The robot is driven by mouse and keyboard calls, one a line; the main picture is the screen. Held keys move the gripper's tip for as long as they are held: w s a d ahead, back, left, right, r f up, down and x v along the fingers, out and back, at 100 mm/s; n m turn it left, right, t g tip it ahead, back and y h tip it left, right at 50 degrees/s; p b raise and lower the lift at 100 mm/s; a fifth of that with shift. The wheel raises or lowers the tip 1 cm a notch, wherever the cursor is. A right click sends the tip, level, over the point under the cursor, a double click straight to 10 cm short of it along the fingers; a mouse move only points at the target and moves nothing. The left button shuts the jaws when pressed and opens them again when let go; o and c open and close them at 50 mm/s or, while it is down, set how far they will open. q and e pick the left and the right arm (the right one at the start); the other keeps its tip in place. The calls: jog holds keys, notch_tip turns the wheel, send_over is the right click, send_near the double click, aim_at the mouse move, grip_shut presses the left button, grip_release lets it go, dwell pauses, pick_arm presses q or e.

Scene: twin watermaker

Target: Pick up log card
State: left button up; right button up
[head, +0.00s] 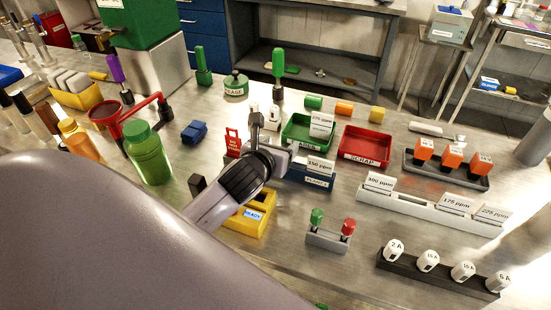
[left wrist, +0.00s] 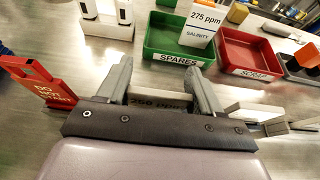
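Several white cards carry ppm labels, and I cannot tell which one is the log card. One white card (head: 315,167), reading about 150 or 250 ppm, stands at the blue bin (head: 310,181) in the head view. A shaded ppm card (left wrist: 160,103) shows between my fingers in the left wrist view, partly hidden by the gripper. A 275 ppm salinity card (left wrist: 201,22) stands in the green SPARES bin (left wrist: 176,57). My right gripper is not in view.
A white rack (head: 420,213) holds several ppm cards at the right. A red SCRAP bin (head: 365,147) stands beside the green one. A red DO NOT START tag (left wrist: 45,85) stands close to my left finger. A yellow tray (head: 250,222) sits near my forearm.

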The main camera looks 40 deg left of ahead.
pick_arm(q)
jog(key=shift+r, duration=0.1)
dwell(0.3)
notch_tip(320, 180, up, 20)
dwell(0.6)
